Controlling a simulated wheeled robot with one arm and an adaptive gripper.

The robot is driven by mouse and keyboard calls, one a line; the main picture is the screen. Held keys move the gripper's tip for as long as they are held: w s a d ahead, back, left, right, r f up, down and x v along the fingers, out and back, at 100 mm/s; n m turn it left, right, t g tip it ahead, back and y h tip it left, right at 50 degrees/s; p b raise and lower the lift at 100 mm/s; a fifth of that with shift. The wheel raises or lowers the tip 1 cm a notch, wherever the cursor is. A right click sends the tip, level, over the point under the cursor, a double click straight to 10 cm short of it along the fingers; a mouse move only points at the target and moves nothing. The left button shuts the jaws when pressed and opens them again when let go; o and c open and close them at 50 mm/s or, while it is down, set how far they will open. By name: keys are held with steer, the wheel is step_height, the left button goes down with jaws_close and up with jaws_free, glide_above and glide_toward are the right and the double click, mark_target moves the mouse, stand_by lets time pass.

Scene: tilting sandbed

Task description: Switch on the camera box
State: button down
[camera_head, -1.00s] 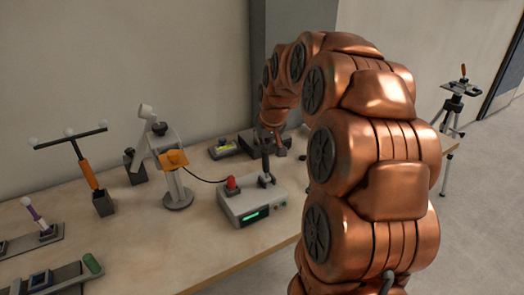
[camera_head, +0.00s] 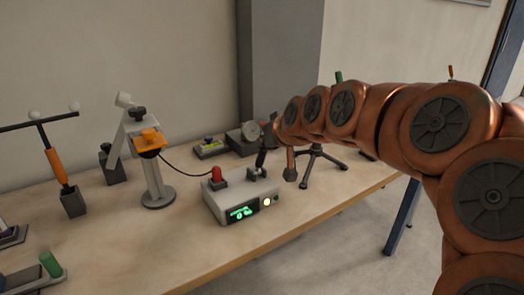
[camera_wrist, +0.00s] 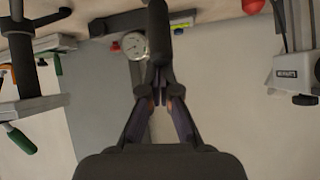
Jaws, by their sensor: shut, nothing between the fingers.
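The camera box (camera_head: 228,212) is a light grey box near the table's front edge in the head view. Its front has a green lit display (camera_head: 241,213) and a round white lit spot (camera_head: 267,202). A red knob (camera_head: 217,176) and a dark upright lever (camera_head: 261,160) stand on top. My gripper (camera_head: 268,139) is just above the lever, small and dark there. In the wrist view my gripper (camera_wrist: 163,88) is shut and empty, with a dark upright shaft (camera_wrist: 158,22) just beyond the fingertips. I cannot tell whether they touch.
A grey stand with an orange part (camera_head: 150,139) is left of the box, joined by a black cable. A dial gauge (camera_head: 251,131) stands behind, also in the wrist view (camera_wrist: 135,45). A black tripod stand (camera_head: 315,155) is at right. Bare table lies in front.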

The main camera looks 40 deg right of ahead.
steer(key=shift+s+f+t+b, duration=0.3)
steer(key=shift+s+f+b, duration=0.05)
steer(key=shift+b, duration=0.3)
